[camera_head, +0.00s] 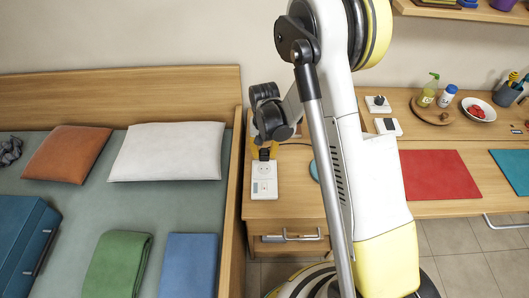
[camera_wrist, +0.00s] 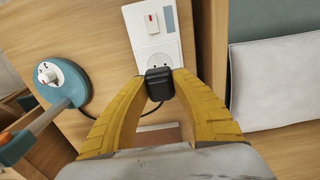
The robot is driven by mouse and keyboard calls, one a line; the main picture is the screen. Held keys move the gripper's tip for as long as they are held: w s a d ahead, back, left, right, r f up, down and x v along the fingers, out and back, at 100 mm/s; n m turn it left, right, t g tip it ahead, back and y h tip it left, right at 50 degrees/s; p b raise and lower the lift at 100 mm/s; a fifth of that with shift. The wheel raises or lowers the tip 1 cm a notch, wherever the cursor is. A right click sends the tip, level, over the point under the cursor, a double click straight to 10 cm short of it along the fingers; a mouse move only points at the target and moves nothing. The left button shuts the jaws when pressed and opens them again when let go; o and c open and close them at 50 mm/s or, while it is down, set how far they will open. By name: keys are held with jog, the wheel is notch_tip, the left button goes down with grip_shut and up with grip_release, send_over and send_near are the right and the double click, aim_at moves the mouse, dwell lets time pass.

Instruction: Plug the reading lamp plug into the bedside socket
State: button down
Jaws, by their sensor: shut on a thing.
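My gripper (camera_wrist: 159,88) has yellow ribbed fingers, shut on the black reading lamp plug (camera_wrist: 159,82); in the head view it is above the bedside table (camera_head: 285,207). The white bedside socket (camera_head: 264,188) lies on this table; it also shows in the wrist view (camera_wrist: 146,38). Its round outlet shows holes, with the plug overlapping only the outlet's near edge in the wrist view. The plug is not seated there; I cannot tell whether it touches. A dark cable runs to the teal-based reading lamp (camera_wrist: 75,92), mostly hidden behind my arm in the head view.
A bed with a wooden frame (camera_head: 231,190) and white pillow (camera_head: 168,152) stands left of the table. Right of my arm, the desk holds a red mat (camera_head: 432,174), two white boxes (camera_head: 387,126) (camera_head: 378,104), a round tray (camera_head: 432,117) and a bowl (camera_head: 478,110).

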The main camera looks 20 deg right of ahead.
aim_at(264, 169)
jog(key=shift+f+b, duration=1.75)
jog(key=shift+f, duration=1.15)
jog(key=shift+f, duration=0.6)
jog(key=c, duration=1)
grip_release()
jog(key=shift+c, duration=0.2)
jog(key=shift+r, duration=0.1)
notch_tip(264, 169, up, 12)
jog(key=shift+f, duration=0.1)
